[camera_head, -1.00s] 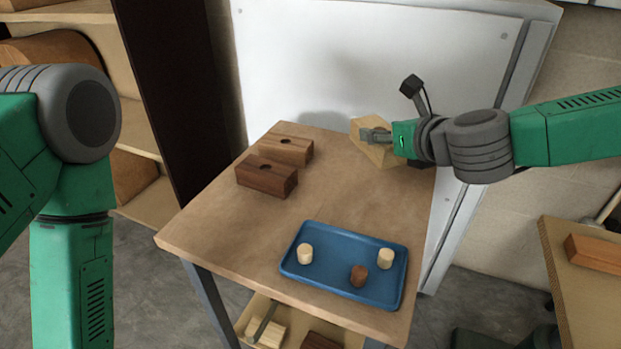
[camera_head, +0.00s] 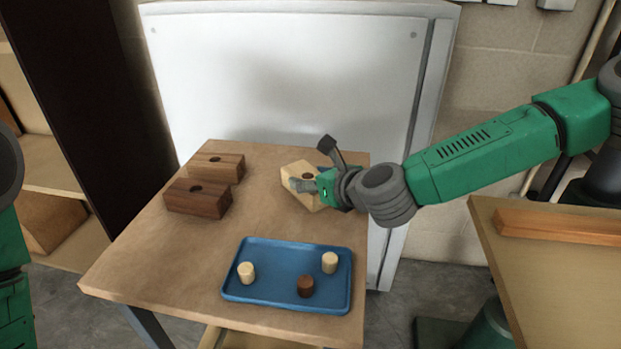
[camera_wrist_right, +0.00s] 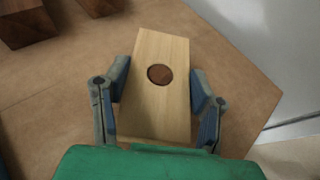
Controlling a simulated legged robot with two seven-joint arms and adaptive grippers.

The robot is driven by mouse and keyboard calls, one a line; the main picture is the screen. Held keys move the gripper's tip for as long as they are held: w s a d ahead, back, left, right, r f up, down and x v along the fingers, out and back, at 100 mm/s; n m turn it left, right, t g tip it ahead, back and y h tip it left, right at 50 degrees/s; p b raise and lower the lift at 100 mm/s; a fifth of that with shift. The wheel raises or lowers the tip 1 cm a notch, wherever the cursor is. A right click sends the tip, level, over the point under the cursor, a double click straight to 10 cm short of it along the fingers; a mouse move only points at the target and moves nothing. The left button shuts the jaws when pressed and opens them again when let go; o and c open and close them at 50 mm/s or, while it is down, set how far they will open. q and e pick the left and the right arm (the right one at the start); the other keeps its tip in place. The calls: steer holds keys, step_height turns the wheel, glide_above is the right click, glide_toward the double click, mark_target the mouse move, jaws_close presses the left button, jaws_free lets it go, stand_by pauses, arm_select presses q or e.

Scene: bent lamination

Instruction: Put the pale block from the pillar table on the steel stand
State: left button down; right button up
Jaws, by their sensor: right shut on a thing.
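The pale block (camera_head: 291,176), with a dark round plug (camera_wrist_right: 160,74) in its top face, is at the back right of the wooden table (camera_head: 130,265). My right gripper (camera_head: 303,187) is shut on it; in the wrist view its two fingers (camera_wrist_right: 158,95) press on the block's long sides. I cannot tell whether the block touches the tabletop or is slightly above it. My left gripper is out of view; only part of my left arm shows at the left edge. I cannot identify the steel stand for certain.
Two brown blocks with holes, one lighter (camera_head: 218,167) and one darker (camera_head: 198,197), lie left of the pale block. A blue tray (camera_head: 270,292) with three small cylinders is at the front. Another table (camera_head: 560,275) with a wooden bar stands right. A white panel (camera_head: 290,75) rises behind.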

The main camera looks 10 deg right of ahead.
steer(key=o, duration=1.3)
steer(key=shift+o, duration=0.2)
steer(key=v, duration=0.7)
steer(key=shift+s+d+r+p, duration=0.1)
steer(key=shift+s+r+p, duration=0.1)
steer(key=shift+p, duration=0.1)
steer(key=shift+f, duration=0.1)
